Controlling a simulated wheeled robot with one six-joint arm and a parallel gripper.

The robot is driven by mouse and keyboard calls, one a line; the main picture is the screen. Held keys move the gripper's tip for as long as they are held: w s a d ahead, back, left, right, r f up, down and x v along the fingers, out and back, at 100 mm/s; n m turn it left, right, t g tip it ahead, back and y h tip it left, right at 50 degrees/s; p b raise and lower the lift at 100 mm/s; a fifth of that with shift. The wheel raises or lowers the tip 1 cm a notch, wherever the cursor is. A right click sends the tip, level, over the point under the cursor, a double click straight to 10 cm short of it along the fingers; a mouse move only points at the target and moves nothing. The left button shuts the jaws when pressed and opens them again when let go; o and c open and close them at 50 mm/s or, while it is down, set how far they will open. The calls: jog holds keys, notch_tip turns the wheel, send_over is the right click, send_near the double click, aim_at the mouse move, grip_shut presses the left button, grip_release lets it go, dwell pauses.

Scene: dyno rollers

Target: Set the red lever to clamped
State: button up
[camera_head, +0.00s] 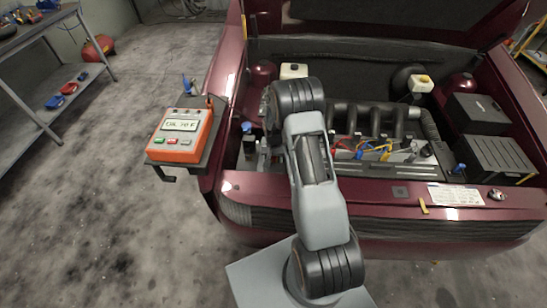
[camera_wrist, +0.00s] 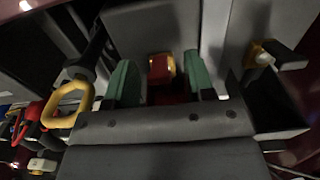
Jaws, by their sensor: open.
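In the wrist view a red block with yellow edging (camera_wrist: 160,66), which looks like the red lever, shows between the two green finger pads of my gripper (camera_wrist: 161,80). The fingers stand apart, one on each side of it, and I see gaps between pads and block. A darker red part shows just below it. The lever's setting cannot be read from this dark view. In the head view my arm reaches into the engine bay; its own links hide my gripper, and I cannot make out the lever there.
A yellow loop handle (camera_wrist: 68,105) stands left of my gripper in the wrist view. A yellow-and-white part (camera_wrist: 262,54) is at right. In the head view an orange tester (camera_head: 180,135) sits on a side shelf, left of the maroon car's front panel (camera_head: 370,196). The raised hood is behind.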

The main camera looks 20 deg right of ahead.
jog(key=shift+c, duration=0.3)
grip_shut()
